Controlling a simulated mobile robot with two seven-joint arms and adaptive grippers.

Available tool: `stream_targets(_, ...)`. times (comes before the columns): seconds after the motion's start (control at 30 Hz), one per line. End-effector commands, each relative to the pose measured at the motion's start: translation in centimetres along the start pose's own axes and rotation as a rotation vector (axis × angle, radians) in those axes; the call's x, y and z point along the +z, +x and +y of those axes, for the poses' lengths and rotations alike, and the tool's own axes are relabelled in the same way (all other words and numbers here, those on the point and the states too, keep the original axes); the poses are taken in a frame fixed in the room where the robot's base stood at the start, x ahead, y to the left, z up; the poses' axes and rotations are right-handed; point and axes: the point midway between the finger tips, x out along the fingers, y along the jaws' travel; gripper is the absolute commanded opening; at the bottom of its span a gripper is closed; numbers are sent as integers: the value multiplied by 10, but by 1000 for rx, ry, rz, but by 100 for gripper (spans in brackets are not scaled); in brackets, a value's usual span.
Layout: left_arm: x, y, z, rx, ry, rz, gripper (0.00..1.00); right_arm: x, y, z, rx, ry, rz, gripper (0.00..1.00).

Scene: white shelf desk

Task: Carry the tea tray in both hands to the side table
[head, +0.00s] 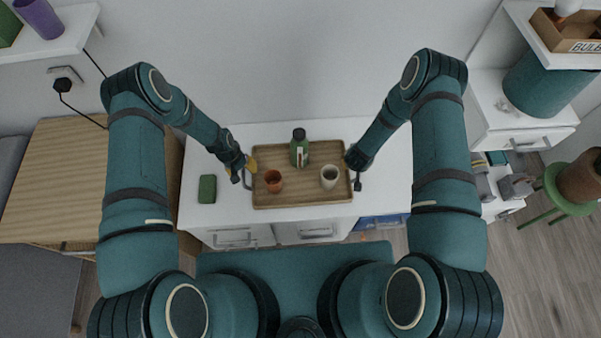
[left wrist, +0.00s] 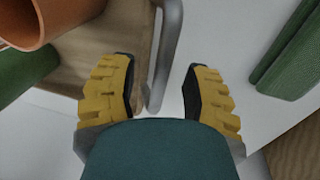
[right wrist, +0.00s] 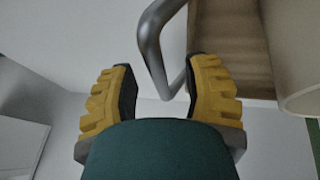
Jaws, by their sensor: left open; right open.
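The wooden tea tray (head: 300,197) lies on the white desk. It bears a green bottle-shaped pot (head: 299,152), a terracotta cup (head: 273,181) and a pale cup (head: 329,177). My left gripper (head: 243,170) is open at the tray's left end. In the left wrist view a grey metal handle (left wrist: 166,60) lies between the open fingers, nearer the left finger. My right gripper (head: 356,180) is open at the tray's right end, partly hidden by its own wrist. In the right wrist view the other grey handle (right wrist: 151,45) reaches between the open yellow fingers. Neither gripper is closed on its handle.
A dark green block (head: 207,189) lies on the desk left of the tray. A wood-topped table (head: 62,180) stands to the left, its visible top clear. At the right are a white cabinet with a teal cylinder (head: 545,85) and a green stool (head: 568,200).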

Motion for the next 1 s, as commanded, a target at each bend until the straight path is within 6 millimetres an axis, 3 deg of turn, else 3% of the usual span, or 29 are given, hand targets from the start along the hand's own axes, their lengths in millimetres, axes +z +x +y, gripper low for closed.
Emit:
stream_targets(0.4, 0, 6, 0, 0, -1, 0, 48, 0, 6, 0, -1, 0, -1, 48)
stream_targets(0.43, 0, 6, 0, 0, -1, 0, 44, 0, 6, 0, -1, 0, -1, 44)
stream_targets(0.57, 0, 6, 0, 0, -1, 0, 0, 0, 6, 0, -1, 0, -1, 0)
stream_targets(1.0, -1, 5, 0, 0, 0, 1, 0, -1, 6, 0, 0, 0, 2, 0)
